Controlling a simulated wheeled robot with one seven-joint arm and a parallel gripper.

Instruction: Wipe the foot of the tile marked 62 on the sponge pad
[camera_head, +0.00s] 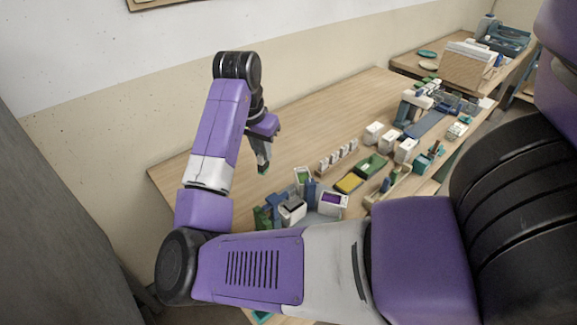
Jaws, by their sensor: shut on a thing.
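My gripper (263,168) hangs over the left part of the wooden table, pointing down. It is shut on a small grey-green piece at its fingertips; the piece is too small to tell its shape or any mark. The yellow sponge pad (349,183) lies on the table to the right of and nearer than my gripper, well apart from it. A row of small pale tiles (338,158) stands upright between them, behind the pad. The number 62 cannot be read on anything.
A green box (370,164) lies beside the pad. White containers (374,133) stand behind it. A white box with a purple face (332,203) and other small items stand at the near edge. The back left of the table (310,115) is clear.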

